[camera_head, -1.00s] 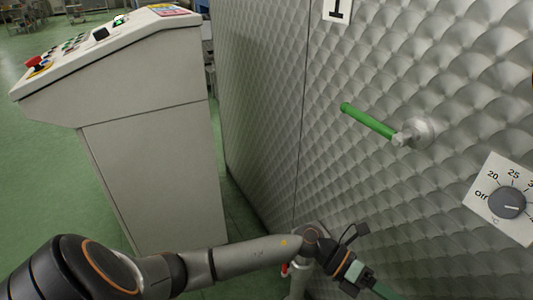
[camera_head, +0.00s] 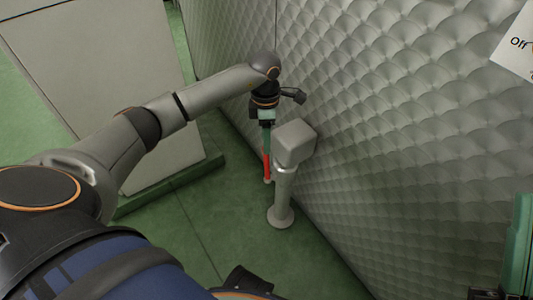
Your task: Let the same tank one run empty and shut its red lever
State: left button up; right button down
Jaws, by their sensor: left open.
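The tank (camera_head: 400,130) is a wall of quilted steel filling the right of the view; no number plate shows on it now. The red lever (camera_head: 267,162) hangs upright, low in front of the tank, beside a grey post with a box-shaped head. My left gripper (camera_head: 266,128) points down right above the lever, its green fingers at the lever's upper part. It is open; whether the fingers stand around the lever I cannot tell. A green part of what looks like my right gripper (camera_head: 519,245) shows at the right edge, its fingertips hidden.
The grey post (camera_head: 284,195) with its box head (camera_head: 295,143) stands close right of the lever, near the tank wall. A pale console cabinet (camera_head: 95,70) stands at the left. Green floor (camera_head: 235,225) lies open between them. A dial plate (camera_head: 515,42) shows at the upper right.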

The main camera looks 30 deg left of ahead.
aim_at(266, 156)
pick_arm(q)
jog(key=f+b, duration=0.1)
jog(key=f, duration=0.2)
jog(key=f+b, duration=0.1)
jog(key=f, duration=0.3)
jog(key=shift+s+d+f, duration=0.1)
jog(key=shift+s+d, duration=0.05)
jog(key=shift+s, duration=0.05)
pick_arm(e)
jog(key=f, duration=0.3)
jog(key=shift+w+a+f, duration=0.1)
jog(key=shift+a+f, duration=0.15)
pick_arm(q)
grip_shut()
dwell(0.6)
